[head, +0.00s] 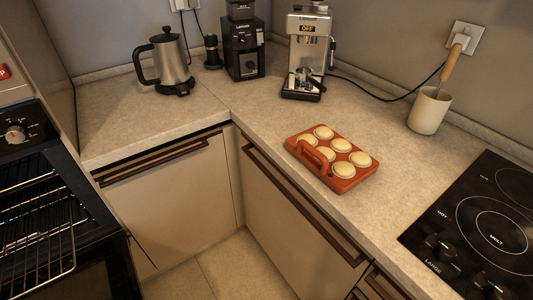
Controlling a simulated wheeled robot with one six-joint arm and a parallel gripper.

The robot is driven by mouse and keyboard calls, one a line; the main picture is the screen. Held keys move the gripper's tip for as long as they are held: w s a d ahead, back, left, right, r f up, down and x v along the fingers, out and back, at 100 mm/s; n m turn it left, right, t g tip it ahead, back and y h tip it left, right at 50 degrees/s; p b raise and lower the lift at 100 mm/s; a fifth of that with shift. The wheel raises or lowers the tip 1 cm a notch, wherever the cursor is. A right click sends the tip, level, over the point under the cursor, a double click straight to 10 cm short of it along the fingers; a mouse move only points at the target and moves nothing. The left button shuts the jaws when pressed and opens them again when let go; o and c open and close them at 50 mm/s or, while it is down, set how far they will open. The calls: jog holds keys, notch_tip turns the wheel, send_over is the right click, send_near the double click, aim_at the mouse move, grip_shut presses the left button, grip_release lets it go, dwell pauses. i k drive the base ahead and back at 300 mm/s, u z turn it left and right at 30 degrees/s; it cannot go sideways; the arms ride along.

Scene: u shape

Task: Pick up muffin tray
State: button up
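The muffin tray (348,184) is orange-red and holds several pale, round muffins. It sits on the countertop in the head view, right of centre, close to the counter's front edge. A raised handle (313,158) stands at its front left side. My gripper is not visible in this view, so its place relative to the tray cannot be told.
An espresso machine (306,55), a black grinder (243,48) and a kettle (168,60) stand along the back. A utensil cup (428,112) and a black cooktop (486,222) are to the right. An open oven rack (35,230) juts out at left. Counter around the tray is clear.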

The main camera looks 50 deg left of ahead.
aim_at(340, 164)
jog(key=u, duration=1.8)
jog(key=i, duration=0.15)
jog(key=z, duration=2.5)
jog(key=k, duration=1.35)
jog(key=u, duration=0.75)
jog(key=i, duration=0.85)
jog(key=u, duration=0.05)
